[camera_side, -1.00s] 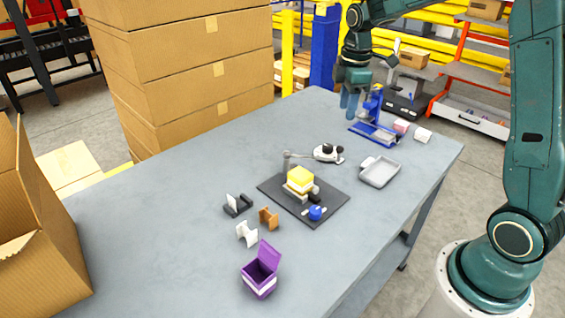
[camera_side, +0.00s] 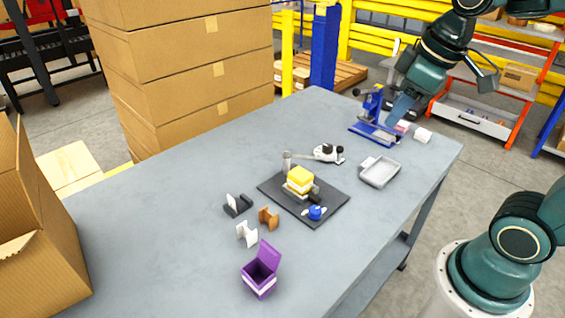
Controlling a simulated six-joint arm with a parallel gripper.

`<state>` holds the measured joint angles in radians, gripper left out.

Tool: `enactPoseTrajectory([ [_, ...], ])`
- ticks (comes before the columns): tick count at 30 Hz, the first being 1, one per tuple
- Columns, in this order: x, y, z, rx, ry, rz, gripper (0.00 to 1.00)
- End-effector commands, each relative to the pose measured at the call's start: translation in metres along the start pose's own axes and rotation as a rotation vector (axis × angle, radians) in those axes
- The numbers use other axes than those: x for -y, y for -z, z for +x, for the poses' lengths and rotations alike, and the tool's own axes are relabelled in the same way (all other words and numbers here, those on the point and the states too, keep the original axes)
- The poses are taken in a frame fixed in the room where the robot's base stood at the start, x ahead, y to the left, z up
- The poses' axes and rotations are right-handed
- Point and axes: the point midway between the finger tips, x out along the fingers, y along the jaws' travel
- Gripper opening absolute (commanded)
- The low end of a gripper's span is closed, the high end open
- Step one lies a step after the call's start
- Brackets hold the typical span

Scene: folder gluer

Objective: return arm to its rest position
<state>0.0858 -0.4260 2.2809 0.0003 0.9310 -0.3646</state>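My arm crosses the upper right, partly out of the picture.
The grey table (camera_side: 190,190) holds a dark mat (camera_side: 335,203) with a yellow-and-white block stack (camera_side: 299,180), a grey tray (camera_side: 380,172), a purple open box (camera_side: 261,272) and small brackets (camera_side: 268,218). Cardboard boxes (camera_side: 190,60) stand behind.

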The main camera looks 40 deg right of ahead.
Motion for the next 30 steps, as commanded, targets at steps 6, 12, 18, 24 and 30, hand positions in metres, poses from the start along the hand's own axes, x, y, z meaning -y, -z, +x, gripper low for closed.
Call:
enactPoseTrajectory([
  [6,0.023,-0.033,-0.011,-0.074,-0.003,0.138,0.40],
  [12,0.036,-0.056,-0.013,-0.123,0.005,0.241,0.40],
  [18,0.041,-0.065,-0.013,-0.140,0.010,0.284,0.40],
  [24,0.041,-0.065,-0.013,-0.141,0.011,0.287,0.40],
  [30,0.041,-0.065,-0.013,-0.140,0.011,0.286,0.40],
])
